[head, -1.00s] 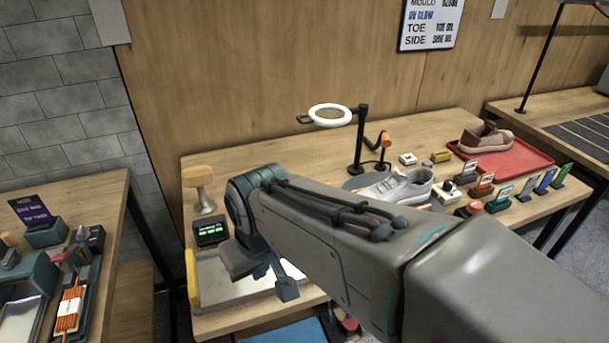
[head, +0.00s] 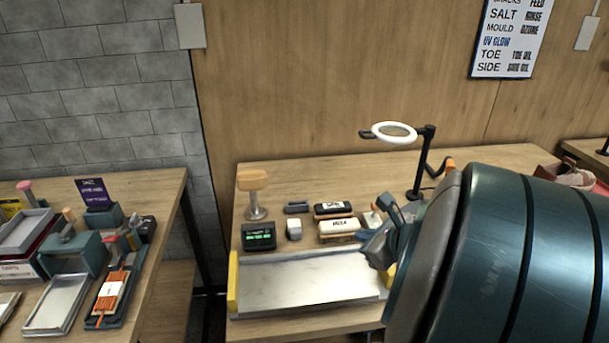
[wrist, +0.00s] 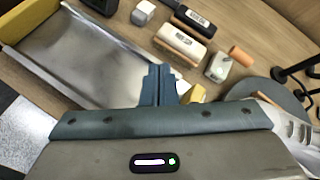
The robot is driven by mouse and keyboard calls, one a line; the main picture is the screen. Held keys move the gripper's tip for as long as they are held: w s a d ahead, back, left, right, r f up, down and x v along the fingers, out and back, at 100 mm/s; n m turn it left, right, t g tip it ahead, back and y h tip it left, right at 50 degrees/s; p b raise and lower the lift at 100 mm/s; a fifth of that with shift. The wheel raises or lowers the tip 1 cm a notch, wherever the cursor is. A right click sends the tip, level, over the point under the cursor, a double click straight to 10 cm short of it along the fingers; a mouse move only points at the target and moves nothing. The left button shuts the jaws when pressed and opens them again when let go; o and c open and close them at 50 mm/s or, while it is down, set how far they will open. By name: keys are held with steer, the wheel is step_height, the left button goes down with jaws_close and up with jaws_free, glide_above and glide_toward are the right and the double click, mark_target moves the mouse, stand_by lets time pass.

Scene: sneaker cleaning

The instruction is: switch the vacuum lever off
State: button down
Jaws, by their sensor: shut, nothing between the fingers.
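I cannot tell for sure which part is the vacuum lever. A red-topped handle (head: 112,246) stands on a device at the left bench. An orange-tipped part (head: 449,164) shows beside the ring lamp's post. My gripper (wrist: 158,86) is shut and empty above the right side of the metal tray (wrist: 85,55). In the head view, my gripper (head: 377,250) is partly hidden by my own wrist, over the tray's right end. My arm also hides the bench's right part.
Brushes (head: 339,226), a small white block (head: 294,229), a green-lit display (head: 259,237) and a wooden-topped stand (head: 253,190) stand behind the tray. The white ring lamp (head: 394,132) rises behind my wrist. A gap separates the two benches.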

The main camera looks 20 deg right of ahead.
steer(key=s+d+f+m+h, duration=0.1)
steer(key=s+d+m+h, duration=0.2)
steer(key=d+m, duration=0.5)
steer(key=shift+d+f+m+t+h+b, duration=0.3)
steer(key=shift+d+f+t+h+b, duration=0.1)
steer(key=shift+d+h, duration=0.55)
steer(key=shift+w+d, duration=0.1)
steer(key=shift+y, duration=0.25)
steer(key=b+x, duration=0.1)
steer(key=x, duration=0.8)
steer(key=shift+w+f, duration=0.1)
steer(key=shift+w+d+r+p, duration=0.1)
steer(key=shift+w+d+r, duration=0.1)
steer(key=shift+w, duration=0.55)
steer(key=shift+w+d+r+p, duration=0.1)
steer(key=shift+w+d, duration=0.05)
steer(key=shift+w, duration=0.55)
steer(key=shift+w+d+r+p, duration=0.1)
steer(key=shift+w+d+r, duration=0.1)
steer(key=shift+w, duration=0.55)
steer(key=shift+r+p, duration=0.2)
steer(key=shift+p, duration=0.25)
steer(key=shift+w+p, duration=0.2)
steer(key=shift+p, duration=0.4)
